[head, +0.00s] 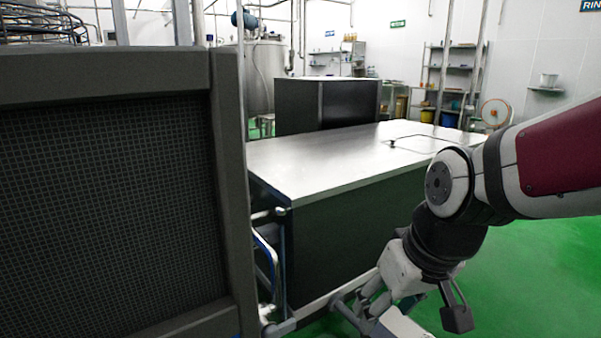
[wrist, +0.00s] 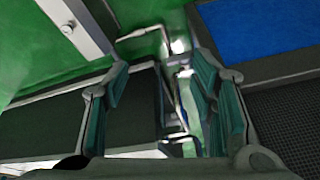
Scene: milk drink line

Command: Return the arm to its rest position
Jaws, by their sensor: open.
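My arm enters from the right in the head view and bends down at the elbow. My gripper (wrist: 160,95) is open in the wrist view, with its two green-lined fingers apart and nothing between them. In the head view the hand hangs low, in front of the dark side of the steel-topped counter (head: 330,162), and its fingertips are hard to make out. I cannot tell whether it touches the metal rails there.
A large dark mesh-sided crate (head: 228,190) stands close on the left. Metal rails (head: 345,300) run low beside the counter. A dark cabinet (head: 300,105) stands behind the counter. Open green floor (head: 545,270) lies to the right. Shelves (head: 460,75) stand at the back.

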